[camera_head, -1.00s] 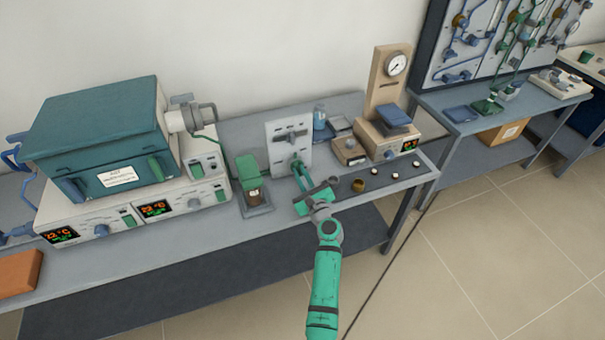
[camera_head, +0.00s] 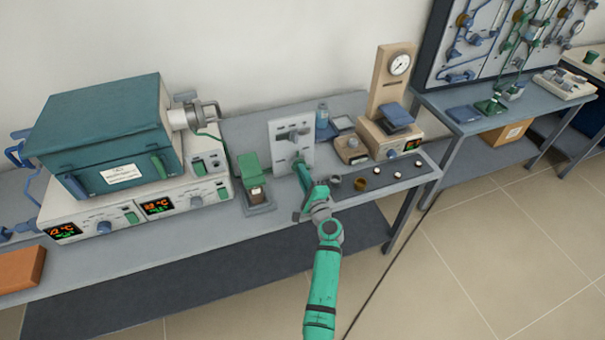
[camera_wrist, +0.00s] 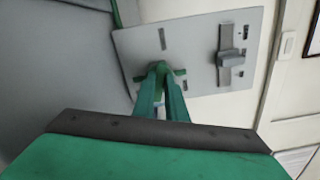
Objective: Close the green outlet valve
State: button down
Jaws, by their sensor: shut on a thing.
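An upright light grey panel (camera_head: 278,141) stands on the bench, and it also shows in the wrist view (camera_wrist: 195,40). The green outlet valve (camera_wrist: 180,72) is low on this panel. Only the ends of its green handle show, one on each side of my fingertips. My gripper (camera_wrist: 160,70) is shut on this handle, its green fingers reaching to the panel face. In the head view my gripper (camera_head: 302,170) points at the lower part of the panel and hides most of the valve.
A grey lever (camera_head: 293,133) sits higher on the panel. A green-topped device (camera_head: 252,172) stands to the left, beside the teal furnace (camera_head: 100,125). Small round pieces (camera_head: 361,183) and a gauge stand (camera_head: 393,85) are to the right.

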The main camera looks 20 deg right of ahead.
jog(key=n, duration=0.3)
jog(key=shift+f, duration=0.15)
jog(key=shift+d, duration=0.15)
jog(key=shift+n, duration=0.3)
jog(key=c, duration=1.8)
grip_release()
jog(key=shift+a, duration=0.25)
